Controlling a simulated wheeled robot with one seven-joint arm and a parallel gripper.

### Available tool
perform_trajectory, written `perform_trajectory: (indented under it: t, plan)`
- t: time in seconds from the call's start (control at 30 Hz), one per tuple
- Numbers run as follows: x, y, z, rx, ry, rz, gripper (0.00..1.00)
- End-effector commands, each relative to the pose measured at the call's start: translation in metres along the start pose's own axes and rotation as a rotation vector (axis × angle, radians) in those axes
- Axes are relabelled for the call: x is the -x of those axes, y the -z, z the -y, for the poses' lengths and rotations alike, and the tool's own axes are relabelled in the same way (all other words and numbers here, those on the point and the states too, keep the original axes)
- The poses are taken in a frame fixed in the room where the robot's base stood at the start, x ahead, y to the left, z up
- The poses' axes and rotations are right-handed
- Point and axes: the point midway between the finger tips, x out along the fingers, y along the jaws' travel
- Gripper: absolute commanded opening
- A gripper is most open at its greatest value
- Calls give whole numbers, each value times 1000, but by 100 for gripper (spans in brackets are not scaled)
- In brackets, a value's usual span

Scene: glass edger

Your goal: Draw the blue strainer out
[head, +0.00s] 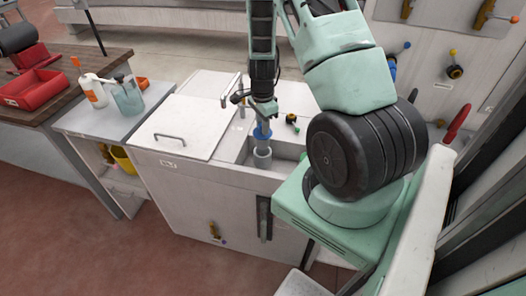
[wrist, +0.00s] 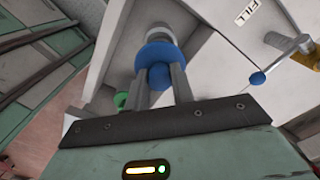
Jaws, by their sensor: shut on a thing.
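The blue strainer (head: 262,133) is upright under my gripper (head: 264,116) at the open bay of the white cabinet. My gripper is shut on its blue round knob, which shows between the two grey fingers in the wrist view (wrist: 160,76). A wide blue collar (wrist: 157,54) lies just beyond the fingertips. A pale grey cylindrical part shows below the collar. Under it stands a pale round pipe mouth (head: 262,154) in the bay. I cannot tell how much of the strainer is still inside the pipe.
A closed white lid (head: 182,127) with a dark handle lies left of the bay. A thin tap-like fitting (head: 233,92) rises beside my gripper. A yellow-and-black knob (head: 291,119) is behind it. Bottles (head: 128,98) and a red tray (head: 33,90) stand farther left.

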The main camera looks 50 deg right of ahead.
Motion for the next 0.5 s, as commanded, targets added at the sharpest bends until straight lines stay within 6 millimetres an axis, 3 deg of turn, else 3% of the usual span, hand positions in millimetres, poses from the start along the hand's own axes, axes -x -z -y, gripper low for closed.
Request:
perform_trajectory:
  t: [0.5]
  plan:
    - [40,0,0,0,1,0,0]
